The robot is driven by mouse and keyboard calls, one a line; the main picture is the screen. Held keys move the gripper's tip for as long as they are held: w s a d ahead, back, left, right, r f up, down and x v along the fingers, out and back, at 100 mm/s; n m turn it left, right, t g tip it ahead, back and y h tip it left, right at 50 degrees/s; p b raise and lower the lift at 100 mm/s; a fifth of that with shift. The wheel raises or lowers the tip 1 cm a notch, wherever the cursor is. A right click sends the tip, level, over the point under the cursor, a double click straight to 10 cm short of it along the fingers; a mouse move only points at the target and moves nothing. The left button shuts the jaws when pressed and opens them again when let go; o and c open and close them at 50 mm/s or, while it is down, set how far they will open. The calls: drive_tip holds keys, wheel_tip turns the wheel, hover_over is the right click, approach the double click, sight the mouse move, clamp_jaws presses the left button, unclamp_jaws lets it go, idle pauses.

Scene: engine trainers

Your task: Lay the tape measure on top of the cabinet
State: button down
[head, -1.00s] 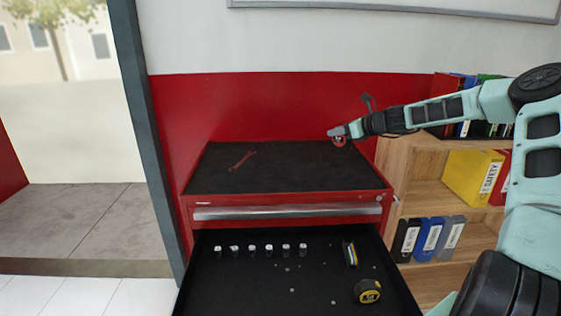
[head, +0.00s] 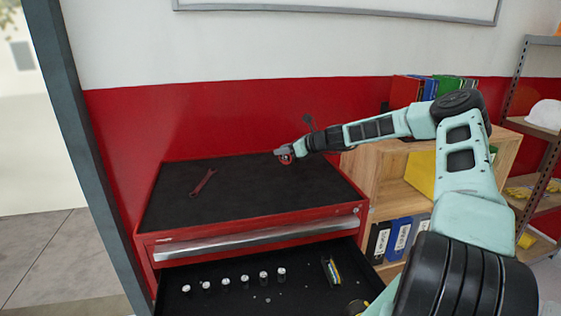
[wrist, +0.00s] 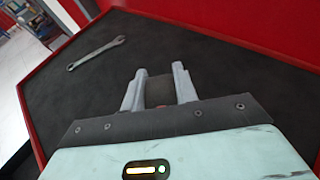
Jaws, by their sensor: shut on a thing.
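The tape measure (head: 357,306), yellow and black, lies in the open drawer at the bottom edge of the head view, mostly hidden by my arm and the frame edge. The red cabinet has a black top (head: 240,190). My gripper (head: 280,152) is over the back right part of that top, away from the tape measure. A small red thing (head: 287,159) shows at the gripper; I cannot tell what it is. In the wrist view my gripper (wrist: 159,70) has its fingers on a dark, brownish piece (wrist: 158,92).
A wrench (head: 203,183) lies on the left of the cabinet top; most of the top is clear. The open drawer (head: 220,305) holds several small sockets (head: 244,279) and a striped item (head: 331,271). A wooden shelf (head: 385,180) with binders stands right of the cabinet.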

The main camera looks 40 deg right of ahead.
sight(284, 160)
drive_tip(key=shift+f+p, duration=0.35)
drive_tip(key=shift+f, duration=1.75)
drive_tip(key=c, duration=1.1)
unclamp_jaws()
drive_tip(key=shift+f, duration=0.1)
